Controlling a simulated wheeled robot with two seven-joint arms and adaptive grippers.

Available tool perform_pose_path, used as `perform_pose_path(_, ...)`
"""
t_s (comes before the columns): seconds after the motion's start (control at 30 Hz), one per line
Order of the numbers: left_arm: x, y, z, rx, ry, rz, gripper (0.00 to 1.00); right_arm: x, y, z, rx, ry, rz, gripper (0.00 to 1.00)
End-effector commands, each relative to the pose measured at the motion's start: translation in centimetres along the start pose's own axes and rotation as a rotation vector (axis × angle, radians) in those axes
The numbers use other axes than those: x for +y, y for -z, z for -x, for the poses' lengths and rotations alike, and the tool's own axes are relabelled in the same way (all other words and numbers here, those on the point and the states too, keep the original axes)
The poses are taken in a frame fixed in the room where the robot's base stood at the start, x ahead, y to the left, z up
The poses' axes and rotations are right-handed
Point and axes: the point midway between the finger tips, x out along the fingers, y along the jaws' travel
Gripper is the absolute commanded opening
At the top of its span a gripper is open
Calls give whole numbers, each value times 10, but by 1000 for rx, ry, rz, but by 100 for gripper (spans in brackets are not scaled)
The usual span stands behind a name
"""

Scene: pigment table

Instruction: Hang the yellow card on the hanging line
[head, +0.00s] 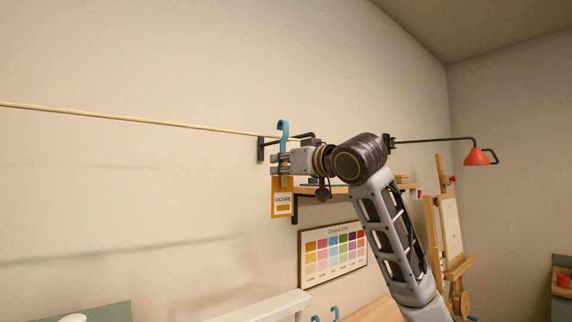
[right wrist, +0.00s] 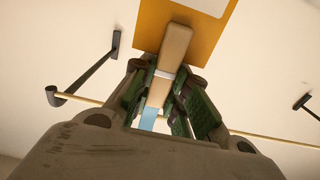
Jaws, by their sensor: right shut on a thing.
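The yellow card (head: 283,203), labelled OCHRE, hangs below my right gripper (head: 280,163) in the head view. A blue hook (head: 283,129) rises above the gripper, its curved top slightly higher than the hanging line (head: 150,121). In the right wrist view my right gripper (right wrist: 163,98) is shut on the card's wooden stem (right wrist: 175,48), with the yellow card (right wrist: 150,22) beyond it and part of the blue hook (right wrist: 148,118) below. The line (right wrist: 85,101) passes behind the gripper there. I cannot tell whether the hook touches the line. My left gripper is not in view.
A dark wall bracket (head: 261,150) stands near the line's right end, close to the gripper. Below are a shelf (head: 325,191) and a colour chart (head: 333,254). A red lamp (head: 477,156) and an easel (head: 452,225) are at right.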

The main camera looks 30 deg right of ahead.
Motion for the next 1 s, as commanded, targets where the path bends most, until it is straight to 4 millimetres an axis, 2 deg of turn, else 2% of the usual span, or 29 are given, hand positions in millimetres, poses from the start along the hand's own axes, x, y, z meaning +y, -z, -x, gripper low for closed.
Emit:
perform_pose_path(0.67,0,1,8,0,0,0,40,0,0,-33,0,0,0,0)
perform_pose_path(1.0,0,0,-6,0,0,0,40,0,-18,-32,1,0,0,0)
